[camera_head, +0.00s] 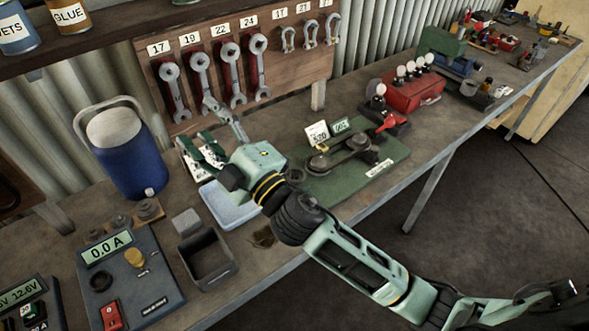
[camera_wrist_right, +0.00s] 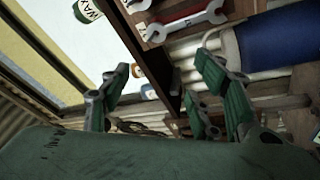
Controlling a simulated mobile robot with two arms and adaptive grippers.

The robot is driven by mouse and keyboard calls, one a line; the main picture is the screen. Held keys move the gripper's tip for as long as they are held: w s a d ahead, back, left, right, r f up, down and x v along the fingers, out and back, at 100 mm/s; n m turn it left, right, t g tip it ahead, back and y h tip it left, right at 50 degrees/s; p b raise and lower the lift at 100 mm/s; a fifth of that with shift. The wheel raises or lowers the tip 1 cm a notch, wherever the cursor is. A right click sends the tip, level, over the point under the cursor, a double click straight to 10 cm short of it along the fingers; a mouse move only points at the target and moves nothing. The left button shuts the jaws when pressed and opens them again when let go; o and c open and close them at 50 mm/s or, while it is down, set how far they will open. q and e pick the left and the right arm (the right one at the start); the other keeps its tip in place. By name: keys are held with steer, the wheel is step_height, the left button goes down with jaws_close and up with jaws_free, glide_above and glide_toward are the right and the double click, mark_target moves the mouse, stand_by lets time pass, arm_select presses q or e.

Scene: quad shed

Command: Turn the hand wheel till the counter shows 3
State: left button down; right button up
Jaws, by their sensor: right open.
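A green board (camera_head: 392,163) on the bench carries a belt drive with two round wheels (camera_head: 322,164); I cannot tell for sure which is the hand wheel. A small counter display (camera_head: 341,125) stands at its back edge; its digits are too small to read surely. A white card (camera_head: 317,133) stands beside it. My right gripper (camera_head: 208,132) is open and empty, left of the board and apart from it, in front of the wrench panel. Its spread fingers (camera_wrist_right: 165,100) also show in the right wrist view. My forearm passes in front of the board's left side. My left gripper is not in view.
A blue jug (camera_head: 128,165), a pale blue tray (camera_head: 230,207), an open grey box (camera_head: 207,262) and a meter box (camera_head: 130,280) stand on the left. A wrench panel (camera_head: 290,70) stands behind. A red box (camera_head: 413,92) with bulbs lies to the right.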

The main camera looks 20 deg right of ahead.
steer(key=s+a+n+g+y, duration=0.3)
steer(key=a+n+g+y, duration=0.3)
steer(key=n, duration=0.4)
steer(key=s+a+n+g+y, duration=0.3)
steer(key=a+n+g, duration=0.4)
steer(key=n, duration=0.3)
steer(key=n+g+h, duration=0.5)
steer(key=n+h, duration=0.3)
steer(key=h, duration=1.1)
glide_above(295, 175)
step_height(295, 175, down, 14)
steer(key=shift+r, duration=0.1)
step_height(295, 175, down, 7)
steer(key=p, duration=0.3)
steer(key=shift+r, duration=0.1)
steer(key=shift+f, duration=0.45)
